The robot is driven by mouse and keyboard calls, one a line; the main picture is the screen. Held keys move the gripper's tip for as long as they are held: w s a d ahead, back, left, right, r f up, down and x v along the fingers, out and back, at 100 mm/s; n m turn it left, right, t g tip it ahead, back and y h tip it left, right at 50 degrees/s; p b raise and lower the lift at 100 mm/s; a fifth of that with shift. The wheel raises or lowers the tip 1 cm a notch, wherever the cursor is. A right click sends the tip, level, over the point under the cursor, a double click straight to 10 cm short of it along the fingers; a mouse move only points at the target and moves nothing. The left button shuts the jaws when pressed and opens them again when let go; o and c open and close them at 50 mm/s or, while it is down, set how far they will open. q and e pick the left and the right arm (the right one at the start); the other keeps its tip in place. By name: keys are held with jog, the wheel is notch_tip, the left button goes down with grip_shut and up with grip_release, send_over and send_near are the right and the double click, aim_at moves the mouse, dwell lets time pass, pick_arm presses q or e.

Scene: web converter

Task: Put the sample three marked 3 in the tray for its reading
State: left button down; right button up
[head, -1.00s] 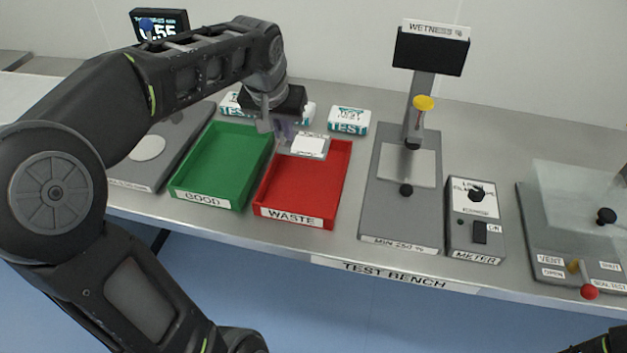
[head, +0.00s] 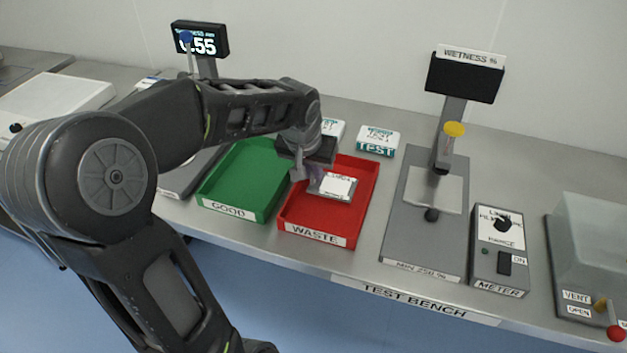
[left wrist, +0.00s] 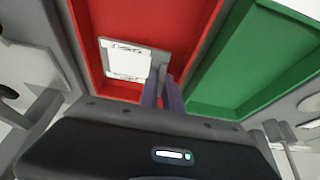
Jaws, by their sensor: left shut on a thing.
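My left gripper (head: 314,176) points down over the red WASTE tray (head: 320,238) and is shut on a flat grey-edged sample (head: 338,186) with a white face. Small print on the sample is too small to read, so I cannot tell its number. In the left wrist view the purple-grey fingers (left wrist: 163,88) hold the sample (left wrist: 125,62) by its edge, with the red tray floor (left wrist: 150,18) behind it. I cannot tell if it touches the floor. The green GOOD tray (head: 232,210) beside it is empty where visible. My right gripper is out of view.
A display (head: 201,40) at the back left reads a number ending in .55. TEST boxes (head: 378,141) stand behind the trays. Right of them are the WETNESS % stand (head: 415,240), its dark screen (head: 464,80), the METER box (head: 500,250) and a clear chamber (head: 592,240).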

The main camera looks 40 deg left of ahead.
pick_arm(q)
jog(key=shift+f, duration=1.65)
jog(key=shift+f, duration=0.1)
jog(key=c, duration=1.5)
grip_release()
jog(key=shift+c, duration=0.2)
jog(key=shift+r, duration=0.3)
jog(key=v, duration=1.1)
jog(key=shift+r, duration=0.35)
jog(key=shift+s+d, duration=0.1)
jog(key=shift+d, duration=0.05)
